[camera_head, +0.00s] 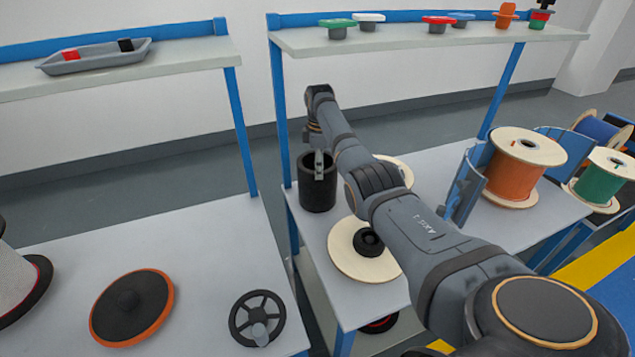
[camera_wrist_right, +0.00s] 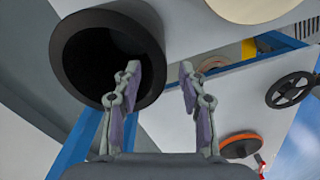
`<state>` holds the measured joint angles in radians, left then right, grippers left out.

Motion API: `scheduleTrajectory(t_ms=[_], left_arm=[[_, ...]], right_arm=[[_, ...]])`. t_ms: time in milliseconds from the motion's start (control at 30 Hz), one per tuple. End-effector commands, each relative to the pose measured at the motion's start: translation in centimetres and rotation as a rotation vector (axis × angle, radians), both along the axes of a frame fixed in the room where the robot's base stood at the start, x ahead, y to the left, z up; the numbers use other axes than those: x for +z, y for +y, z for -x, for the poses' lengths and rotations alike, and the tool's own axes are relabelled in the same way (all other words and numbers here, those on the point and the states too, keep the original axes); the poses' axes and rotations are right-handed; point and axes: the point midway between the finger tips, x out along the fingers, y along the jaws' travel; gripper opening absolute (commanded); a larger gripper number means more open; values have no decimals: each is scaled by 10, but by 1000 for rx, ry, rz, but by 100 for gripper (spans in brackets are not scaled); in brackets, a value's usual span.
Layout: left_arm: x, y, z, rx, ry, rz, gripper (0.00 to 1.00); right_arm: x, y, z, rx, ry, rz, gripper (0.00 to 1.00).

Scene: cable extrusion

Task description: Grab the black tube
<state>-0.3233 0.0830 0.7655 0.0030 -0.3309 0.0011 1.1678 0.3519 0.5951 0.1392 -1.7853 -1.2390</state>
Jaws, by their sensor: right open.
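The black tube (camera_head: 317,198) stands upright on the right-hand workbench, near its left edge, in the head view. Its open mouth and thick rim (camera_wrist_right: 66,55) fill the upper left of the right wrist view. My right gripper (camera_head: 319,164) is at the top of the tube. In the right wrist view the gripper (camera_wrist_right: 161,82) is open. One finger overlaps the tube's mouth and the other is outside, with the near wall between them in the picture. I cannot tell whether either finger touches the wall. My left gripper is not in view.
A pale wooden disc with a black hub (camera_head: 346,262) lies beside the tube, partly behind my right arm. An orange cable spool (camera_head: 520,172) stands further right. The left bench holds an orange-rimmed disc (camera_head: 132,307) and a black handwheel (camera_head: 258,318). A shelf (camera_head: 400,38) runs above.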

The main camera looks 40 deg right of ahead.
Motion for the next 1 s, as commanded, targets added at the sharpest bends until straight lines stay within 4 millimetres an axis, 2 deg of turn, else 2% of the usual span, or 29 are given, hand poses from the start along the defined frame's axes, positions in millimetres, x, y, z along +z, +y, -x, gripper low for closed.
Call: scheduleTrajectory(t_ms=[67, 233, 500, 633, 767, 867, 1000], left_arm=[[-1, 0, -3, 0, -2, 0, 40], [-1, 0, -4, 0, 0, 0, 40], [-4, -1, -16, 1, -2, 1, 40], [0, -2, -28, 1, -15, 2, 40], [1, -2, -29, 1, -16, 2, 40], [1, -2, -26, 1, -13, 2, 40], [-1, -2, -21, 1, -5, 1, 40]], right_arm=[[-13, 0, 0, 0, 0, 0, 42], [-20, 1, 0, 0, -1, 1, 42], [-63, 7, -2, 0, 0, 0, 42], [-68, 7, -2, 0, -2, 1, 42], [-67, 6, -2, 0, -2, 1, 42], [-67, 6, -2, 0, -2, 1, 32], [-67, 6, -2, 0, -2, 1, 13]])
